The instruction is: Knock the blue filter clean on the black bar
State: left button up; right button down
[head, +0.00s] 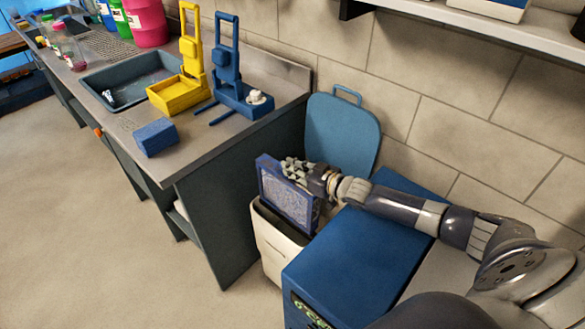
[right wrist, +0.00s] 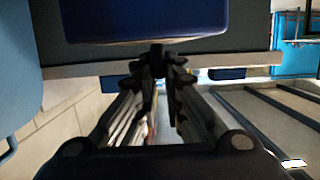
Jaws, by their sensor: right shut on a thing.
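The blue filter (head: 287,197) is a square blue frame with a pale grey, dusty-looking face. In the head view it stands nearly upright over the open top of a white bin (head: 277,250), slightly tilted. My right gripper (head: 294,170) is shut on the filter's upper right edge. In the right wrist view the right gripper's fingers (right wrist: 159,62) come together at a dark blue panel at the top, which seems to be the filter. I cannot make out the black bar clearly; the bin's top is partly hidden behind the filter. My left gripper is not in view.
A blue cabinet (head: 350,260) stands right of the bin, under my right arm. The counter (head: 185,150) at left carries a blue block (head: 155,137), yellow stand (head: 182,90), blue stand (head: 235,97) and sink (head: 125,80). A light blue panel (head: 341,130) leans on the wall.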

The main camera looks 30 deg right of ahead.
jog(key=shift+f+b, duration=0.8)
jog(key=shift+f, duration=0.3)
jog(key=shift+r+p, duration=1.35)
jog(key=shift+r, duration=0.1)
jog(key=shift+f, duration=0.2)
jog(key=shift+f+b, duration=1.15)
jog(key=shift+f, duration=0.05)
jog(key=shift+r, duration=0.2)
